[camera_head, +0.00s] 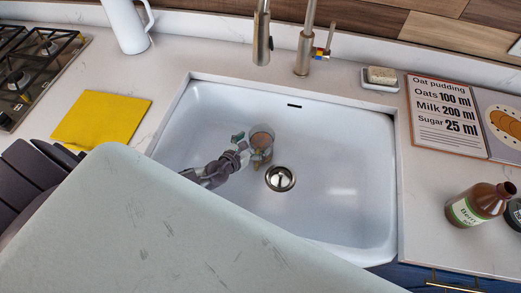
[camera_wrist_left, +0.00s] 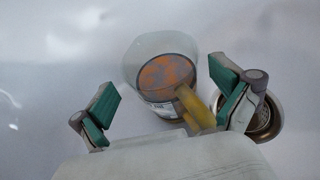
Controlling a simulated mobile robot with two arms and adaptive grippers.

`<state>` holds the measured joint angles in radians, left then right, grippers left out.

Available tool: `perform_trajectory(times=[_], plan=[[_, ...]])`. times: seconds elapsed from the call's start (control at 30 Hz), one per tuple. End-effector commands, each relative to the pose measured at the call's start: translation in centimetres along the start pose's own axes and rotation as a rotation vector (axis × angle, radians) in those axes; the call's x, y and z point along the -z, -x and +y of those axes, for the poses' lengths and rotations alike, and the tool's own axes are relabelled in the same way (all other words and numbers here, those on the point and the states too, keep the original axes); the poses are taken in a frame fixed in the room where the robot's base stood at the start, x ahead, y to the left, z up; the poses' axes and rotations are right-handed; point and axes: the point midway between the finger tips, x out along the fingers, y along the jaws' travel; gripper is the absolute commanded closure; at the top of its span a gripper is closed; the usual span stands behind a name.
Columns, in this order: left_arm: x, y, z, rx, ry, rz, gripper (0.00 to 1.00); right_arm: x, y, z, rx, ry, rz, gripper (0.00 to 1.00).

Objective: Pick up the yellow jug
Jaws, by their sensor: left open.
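A see-through jug with a yellow handle (camera_head: 262,139) stands in the white sink, left of the drain, with something orange-brown inside it. My left gripper (camera_head: 246,149) is inside the sink, close on the jug's left side. In the left wrist view the jug (camera_wrist_left: 166,73) lies ahead between the two open green-padded fingers (camera_wrist_left: 163,80), with its yellow handle (camera_wrist_left: 196,106) pointing towards the right finger. The gripper holds nothing; whether a finger touches the handle I cannot tell. My right gripper is not in view.
The sink walls (camera_head: 355,235) surround the jug, and the drain (camera_head: 280,178) is beside it. The faucet (camera_head: 304,50) stands behind. A yellow cloth (camera_head: 100,121), white pitcher (camera_head: 126,25), recipe board (camera_head: 446,115) and brown bottle (camera_head: 480,205) are on the counter. The sink's right side is clear.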

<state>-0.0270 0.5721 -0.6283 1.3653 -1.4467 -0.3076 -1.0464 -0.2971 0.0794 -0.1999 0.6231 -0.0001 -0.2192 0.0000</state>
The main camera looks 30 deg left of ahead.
Motion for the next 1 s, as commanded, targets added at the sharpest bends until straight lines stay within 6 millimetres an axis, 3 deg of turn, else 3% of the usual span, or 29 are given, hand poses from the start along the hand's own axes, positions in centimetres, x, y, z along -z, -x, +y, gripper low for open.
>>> perform_trajectory(times=[0.17, 0.43, 0.9, 1.0], plan=[[0.1, -2.4, 0.0, 0.000, 0.000, 0.000, 0.00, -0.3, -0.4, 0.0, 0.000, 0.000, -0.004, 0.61], [0.1, -2.7, -0.1, 0.001, 0.001, 0.001, 0.00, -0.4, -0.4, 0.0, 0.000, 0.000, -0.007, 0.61], [0.0, -2.6, 0.0, 0.000, 0.000, 0.001, 0.77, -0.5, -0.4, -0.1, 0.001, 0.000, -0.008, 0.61], [-0.2, -2.7, 0.0, -0.001, 0.000, -0.003, 0.80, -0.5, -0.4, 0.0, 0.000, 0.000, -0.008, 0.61]])
